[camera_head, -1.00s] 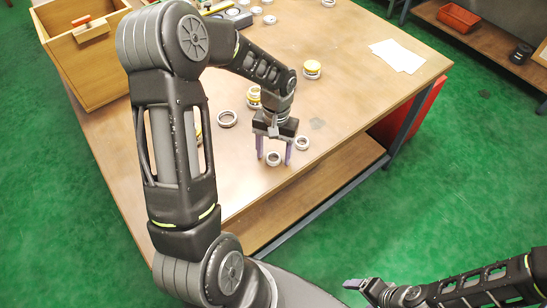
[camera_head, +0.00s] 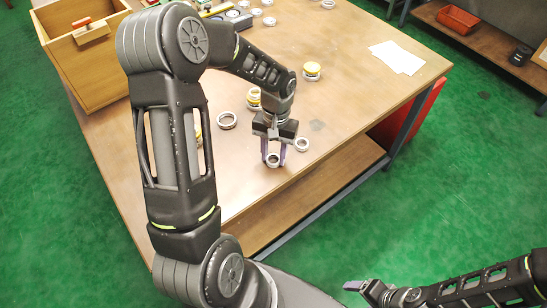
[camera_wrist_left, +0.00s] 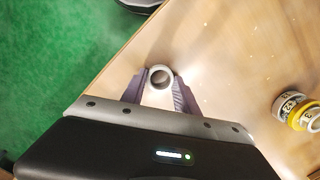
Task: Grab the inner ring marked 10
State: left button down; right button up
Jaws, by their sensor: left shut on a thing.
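A small metal ring (camera_head: 273,160) sits near the front edge of the table. My left gripper (camera_head: 273,161) points down and is shut on this ring, one finger on each side. The left wrist view shows the ring (camera_wrist_left: 160,77) between the fingertips, with its round hole facing the camera. I cannot read any number on it. My right gripper (camera_head: 354,285) is low at the right, away from the table; its fingers are too small to tell their opening.
Another ring (camera_head: 301,144) lies close to the right of the left gripper. A larger ring (camera_head: 227,120) lies to the left. An open wooden box (camera_head: 92,75) is at the back left, white paper (camera_head: 397,57) at the back right.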

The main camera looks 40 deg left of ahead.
pick_arm(q)
notch_tip(320, 180, up, 10)
jog(key=b, duration=0.1)
dwell(0.4)
dwell(0.5)
